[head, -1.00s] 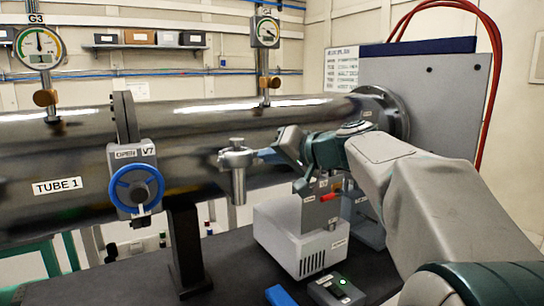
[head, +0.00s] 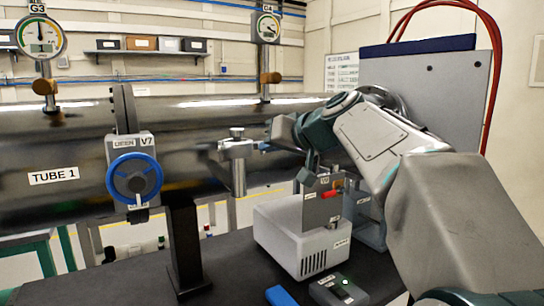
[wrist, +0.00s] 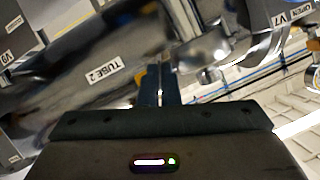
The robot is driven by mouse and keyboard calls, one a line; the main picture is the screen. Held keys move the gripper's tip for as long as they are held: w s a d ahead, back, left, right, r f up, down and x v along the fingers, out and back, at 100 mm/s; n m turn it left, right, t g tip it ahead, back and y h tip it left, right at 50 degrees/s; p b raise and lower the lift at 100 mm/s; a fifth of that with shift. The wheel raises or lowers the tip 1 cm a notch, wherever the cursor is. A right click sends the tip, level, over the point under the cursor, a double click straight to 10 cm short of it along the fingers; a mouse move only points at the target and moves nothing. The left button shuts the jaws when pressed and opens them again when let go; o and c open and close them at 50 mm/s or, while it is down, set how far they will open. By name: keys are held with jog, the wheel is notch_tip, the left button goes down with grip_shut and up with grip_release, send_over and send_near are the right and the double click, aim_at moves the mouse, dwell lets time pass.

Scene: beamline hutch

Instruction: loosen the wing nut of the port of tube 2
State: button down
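Tube 2 (wrist: 75,80), a dark polished tube with a white label, crosses the wrist view. Its port is a silver metal fitting (head: 238,168) with a round knob on top, upright in front of the tube in the head view. The fitting is close to the right of my fingertips in the wrist view (wrist: 203,48). My gripper (head: 265,147) points left at the fitting, its blue fingers very near it or touching. In the wrist view the fingers (wrist: 160,82) are close together with a thin bright slit between. The wing nut is not clearly seen; whether it is between them is hidden.
Valve V7 with a blue handwheel (head: 134,178) is left of the port. A black support post (head: 186,245) stands below. A white pump box (head: 300,238) and a small dark switch box (head: 336,290) are under my arm. Gauge G4 (head: 267,28) rises behind.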

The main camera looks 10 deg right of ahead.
jog(key=shift+a+r+n+t+h+b, duration=0.15)
jog(key=shift+n+t+h+b, duration=0.15)
jog(key=shift+n+h+b, duration=0.7)
jog(key=c, duration=1.6)
grip_release()
jog(key=shift+c, duration=0.2)
jog(key=shift+y, duration=0.3)
